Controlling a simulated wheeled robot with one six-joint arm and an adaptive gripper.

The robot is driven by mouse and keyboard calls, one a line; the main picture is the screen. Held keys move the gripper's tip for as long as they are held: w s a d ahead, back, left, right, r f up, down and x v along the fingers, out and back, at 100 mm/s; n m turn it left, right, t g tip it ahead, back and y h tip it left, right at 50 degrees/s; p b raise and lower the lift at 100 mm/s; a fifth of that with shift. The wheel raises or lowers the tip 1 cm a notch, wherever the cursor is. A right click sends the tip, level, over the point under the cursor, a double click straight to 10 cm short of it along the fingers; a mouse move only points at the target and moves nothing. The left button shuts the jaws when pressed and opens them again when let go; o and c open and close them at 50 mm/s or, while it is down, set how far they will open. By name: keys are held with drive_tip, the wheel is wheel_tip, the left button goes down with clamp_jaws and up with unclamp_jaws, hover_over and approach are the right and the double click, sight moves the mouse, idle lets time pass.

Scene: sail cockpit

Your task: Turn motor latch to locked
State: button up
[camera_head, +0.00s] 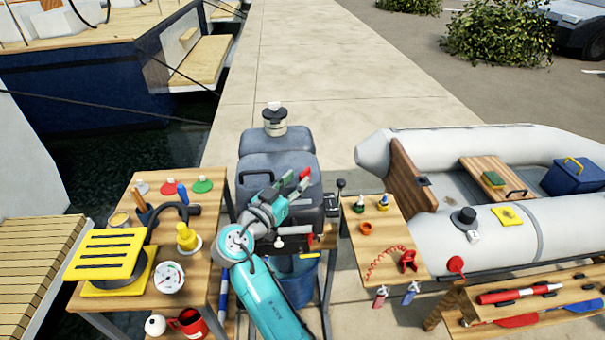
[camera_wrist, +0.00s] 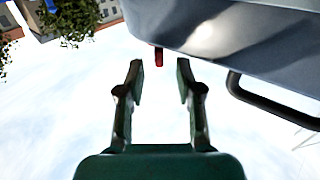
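The grey outboard motor (camera_head: 277,143) stands in the middle of the head view, behind my teal arm. A small red part (camera_head: 305,174), perhaps the latch, shows at the motor's right side near the end of my gripper (camera_head: 297,186). In the wrist view the red part (camera_wrist: 158,56) sticks out from the edge of the grey cowling (camera_wrist: 230,35). It lies just beyond and between the tips of my gripper (camera_wrist: 160,78), apart from both fingers. My gripper is open and empty. The latch's lock position cannot be read.
A wooden table (camera_head: 200,215) with a yellow-slatted item (camera_head: 105,242) and a gauge (camera_head: 169,278) stands left. A smaller table (camera_head: 372,222) with a coiled red cord (camera_head: 385,262) stands right, before the grey dinghy (camera_head: 440,240). A black handle (camera_wrist: 265,100) borders the cowling.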

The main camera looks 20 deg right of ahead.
drive_tip(key=v, duration=0.7)
